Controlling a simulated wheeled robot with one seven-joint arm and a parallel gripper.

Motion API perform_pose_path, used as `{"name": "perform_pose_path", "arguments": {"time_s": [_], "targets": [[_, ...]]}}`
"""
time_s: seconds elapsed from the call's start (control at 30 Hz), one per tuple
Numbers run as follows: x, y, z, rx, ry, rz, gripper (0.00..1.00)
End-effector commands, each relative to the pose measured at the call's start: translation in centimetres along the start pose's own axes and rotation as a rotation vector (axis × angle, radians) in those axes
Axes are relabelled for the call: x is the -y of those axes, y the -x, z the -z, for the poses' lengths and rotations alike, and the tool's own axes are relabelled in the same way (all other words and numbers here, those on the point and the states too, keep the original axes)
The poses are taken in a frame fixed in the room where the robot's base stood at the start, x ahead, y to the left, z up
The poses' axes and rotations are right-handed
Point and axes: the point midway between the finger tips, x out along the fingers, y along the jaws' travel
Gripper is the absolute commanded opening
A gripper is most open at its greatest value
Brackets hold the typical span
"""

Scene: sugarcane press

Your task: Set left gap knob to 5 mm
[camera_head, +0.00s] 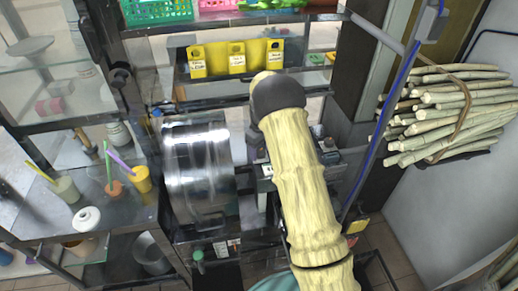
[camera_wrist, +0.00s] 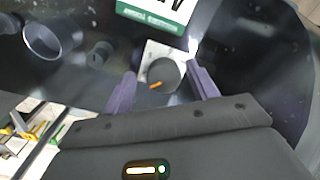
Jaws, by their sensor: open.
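A round dark grey knob (camera_wrist: 166,73) sits on a pale square plate in the wrist view. Its short orange mark points to the lower left in the picture. I see no scale, so I cannot read its setting in mm. My gripper (camera_wrist: 161,71) is open, with one purple finger on each side of the knob and a gap visible on both sides. In the head view my arm hides the knob and my gripper. The press's shiny metal drum housing (camera_head: 198,165) stands left of my arm there.
A green-and-white label (camera_wrist: 160,12) is above the knob. A smaller dark knob (camera_wrist: 100,54) and a round metal ring (camera_wrist: 48,37) are to its left. A side shelf with cups (camera_head: 66,189) stands left of the press; bundled cane (camera_head: 455,112) hangs at right.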

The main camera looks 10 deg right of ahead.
Motion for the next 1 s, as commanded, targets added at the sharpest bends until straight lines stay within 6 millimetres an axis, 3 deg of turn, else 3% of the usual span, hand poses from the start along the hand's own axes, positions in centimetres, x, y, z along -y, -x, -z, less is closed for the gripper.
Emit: {"name": "perform_pose_path", "arguments": {"time_s": [0.13, 0.37, 0.77, 1.0], "targets": [[0.38, 0.01, 0.23, 0.0, 0.007, 0.001, 0.57], [0.54, 0.03, 0.34, 0.0, 0.01, 0.001, 0.14], [0.73, 0.08, 0.6, -0.004, -0.033, 0.0, 0.14], [0.15, 0.12, 0.39, -0.008, -0.166, 0.001, 0.14]]}}
